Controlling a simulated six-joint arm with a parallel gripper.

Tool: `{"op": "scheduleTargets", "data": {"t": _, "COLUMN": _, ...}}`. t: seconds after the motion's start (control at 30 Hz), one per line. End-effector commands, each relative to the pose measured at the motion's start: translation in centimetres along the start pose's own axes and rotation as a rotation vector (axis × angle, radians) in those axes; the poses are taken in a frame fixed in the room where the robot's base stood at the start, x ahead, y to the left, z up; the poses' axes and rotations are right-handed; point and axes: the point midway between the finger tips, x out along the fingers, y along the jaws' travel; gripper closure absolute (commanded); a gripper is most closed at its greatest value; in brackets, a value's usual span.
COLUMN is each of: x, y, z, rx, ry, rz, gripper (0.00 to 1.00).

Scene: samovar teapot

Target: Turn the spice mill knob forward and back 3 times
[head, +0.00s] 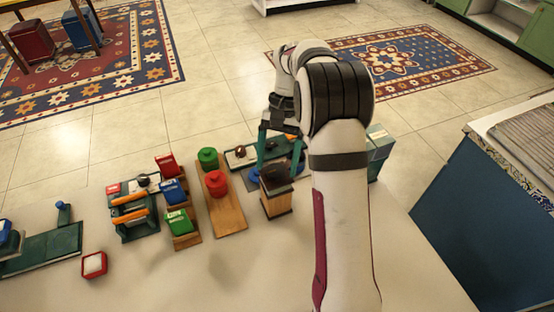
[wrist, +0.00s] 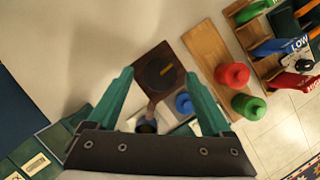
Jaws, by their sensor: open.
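The spice mill (head: 278,203) appears to be the small wooden box with a dark top, standing on the pale table in front of my gripper. In the wrist view its dark square top carries a round dark knob (wrist: 158,74) with a short orange mark. My gripper (head: 280,150) has two teal fingers and is open and empty. In the wrist view my gripper (wrist: 156,72) has its fingertips spread on either side of the knob in the picture, with no visible contact. The height of the fingertips above the knob is hard to tell.
Left of the mill, a wooden board (head: 228,217) bears a red knob (head: 216,183) and a green knob (head: 208,158). Coloured blocks (head: 177,220) stand further left. A blue round piece (wrist: 184,103) lies close by. A teal box (head: 378,150) is behind my arm. The table front is clear.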

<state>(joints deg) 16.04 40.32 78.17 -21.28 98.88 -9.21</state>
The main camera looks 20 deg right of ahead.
Motion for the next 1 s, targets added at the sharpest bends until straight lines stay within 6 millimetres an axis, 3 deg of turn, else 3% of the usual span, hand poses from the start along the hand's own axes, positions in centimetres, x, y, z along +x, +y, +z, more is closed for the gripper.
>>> {"op": "scheduleTargets", "data": {"t": 0.13, "x": -0.2, "y": 0.0, "z": 0.0, "rx": 0.000, "ry": 0.000, "rz": 0.000, "gripper": 0.16}}
{"op": "scheduleTargets", "data": {"t": 0.23, "x": -1.5, "y": 0.0, "z": -0.1, "rx": 0.001, "ry": 0.003, "rz": -0.001, "gripper": 0.16}}
{"op": "scheduleTargets", "data": {"t": 0.5, "x": -9.0, "y": 0.0, "z": -0.2, "rx": 0.000, "ry": 0.004, "rz": 0.000, "gripper": 0.16}}
{"op": "scheduleTargets", "data": {"t": 0.6, "x": -10.7, "y": 0.1, "z": -0.1, "rx": -0.002, "ry": 0.002, "rz": 0.003, "gripper": 0.16}}
{"op": "scheduleTargets", "data": {"t": 0.77, "x": -11.9, "y": 0.0, "z": -0.1, "rx": 0.000, "ry": 0.001, "rz": 0.000, "gripper": 0.16}}
{"op": "scheduleTargets", "data": {"t": 1.0, "x": -12.0, "y": 0.0, "z": 0.0, "rx": 0.000, "ry": 0.000, "rz": -0.001, "gripper": 0.16}}
